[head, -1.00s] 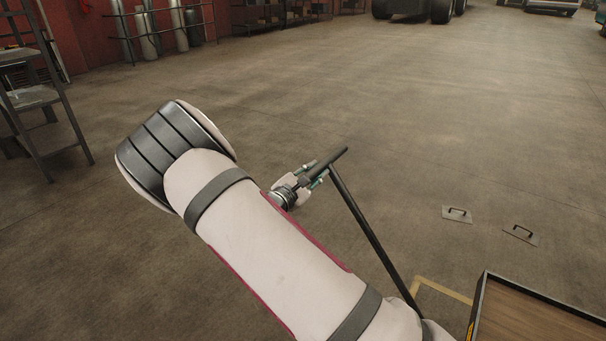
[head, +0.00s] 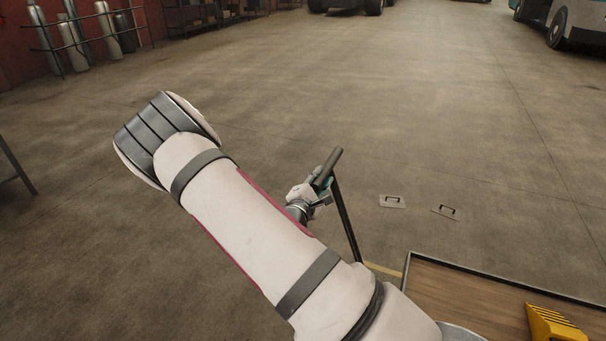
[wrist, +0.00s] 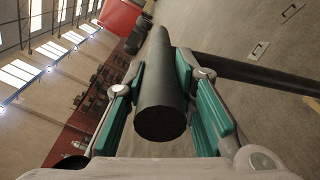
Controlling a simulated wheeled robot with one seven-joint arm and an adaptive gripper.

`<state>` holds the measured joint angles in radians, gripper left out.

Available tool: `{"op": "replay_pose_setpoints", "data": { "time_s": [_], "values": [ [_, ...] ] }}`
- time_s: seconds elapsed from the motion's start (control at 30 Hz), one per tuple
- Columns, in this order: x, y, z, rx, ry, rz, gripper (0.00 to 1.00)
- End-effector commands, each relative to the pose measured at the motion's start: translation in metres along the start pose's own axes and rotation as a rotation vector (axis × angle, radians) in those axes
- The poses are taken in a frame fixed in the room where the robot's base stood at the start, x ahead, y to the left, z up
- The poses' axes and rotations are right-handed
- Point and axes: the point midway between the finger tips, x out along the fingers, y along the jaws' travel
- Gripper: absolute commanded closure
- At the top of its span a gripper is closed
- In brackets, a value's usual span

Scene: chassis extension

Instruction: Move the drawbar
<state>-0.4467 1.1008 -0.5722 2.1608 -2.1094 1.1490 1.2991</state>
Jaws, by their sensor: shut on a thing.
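The drawbar (head: 346,218) is a dark bar with a crosswise handle at its top, in the middle of the head view. Its lower end goes behind my arm, near a wood-topped platform. My gripper (head: 322,186) is shut on the handle. In the wrist view the dark round handle (wrist: 161,105) lies between the green finger pads of my gripper (wrist: 162,95), its near end facing the camera. The drawbar's shaft (wrist: 260,75) runs off to the right there. My arm hides the lower part of the drawbar in the head view.
The wood-topped platform (head: 452,290) with a dark rim stands at lower right, with a yellow ridged wedge (head: 552,324) on it. Two small plates with handles (head: 393,201) (head: 445,211) lie on the floor. Gas cylinders (head: 107,27) stand far left.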

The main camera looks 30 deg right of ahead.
Motion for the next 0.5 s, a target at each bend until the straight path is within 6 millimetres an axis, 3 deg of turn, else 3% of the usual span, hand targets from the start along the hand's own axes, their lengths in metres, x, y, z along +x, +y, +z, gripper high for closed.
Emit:
{"op": "replay_pose_setpoints", "data": {
  "time_s": [0.03,0.2,0.5],
  "values": [
    [-0.002,-0.003,0.023,0.011,-0.006,-0.008,1.0],
    [-0.002,-0.012,0.06,0.024,-0.005,-0.007,1.0],
    [-0.002,-0.027,0.103,0.024,-0.003,-0.005,1.0]
  ]
}}
